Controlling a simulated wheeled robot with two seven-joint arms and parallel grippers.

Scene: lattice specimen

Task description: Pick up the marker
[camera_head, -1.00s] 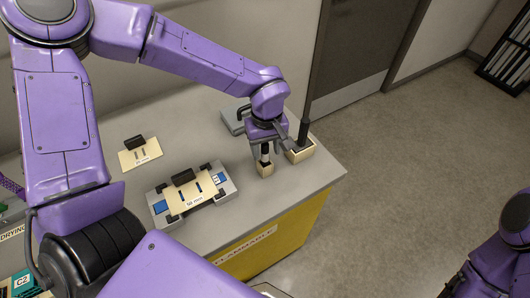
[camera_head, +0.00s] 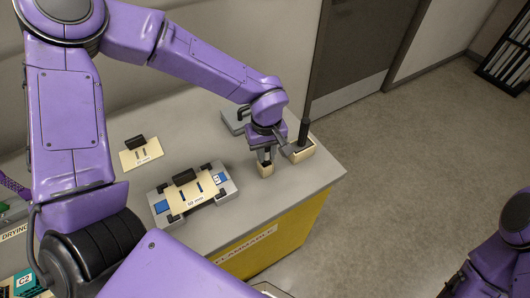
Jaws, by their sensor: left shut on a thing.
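My left gripper (camera_head: 267,158) points down over a small beige holder (camera_head: 265,171) near the right end of the counter. It is shut on the marker, which stands upright in that holder. The marker is nearly hidden between the dark fingers, so its colour and tip cannot be made out. My right gripper is not in view; only part of my right arm shows at the lower right edge.
A beige box with a dark upright handle (camera_head: 303,130) stands close to the right of the gripper. A grey device (camera_head: 235,119) is behind it. A grey fixture (camera_head: 227,188) with a beige plate lies left, and another plate (camera_head: 152,154) farther left. The counter's right edge is near.

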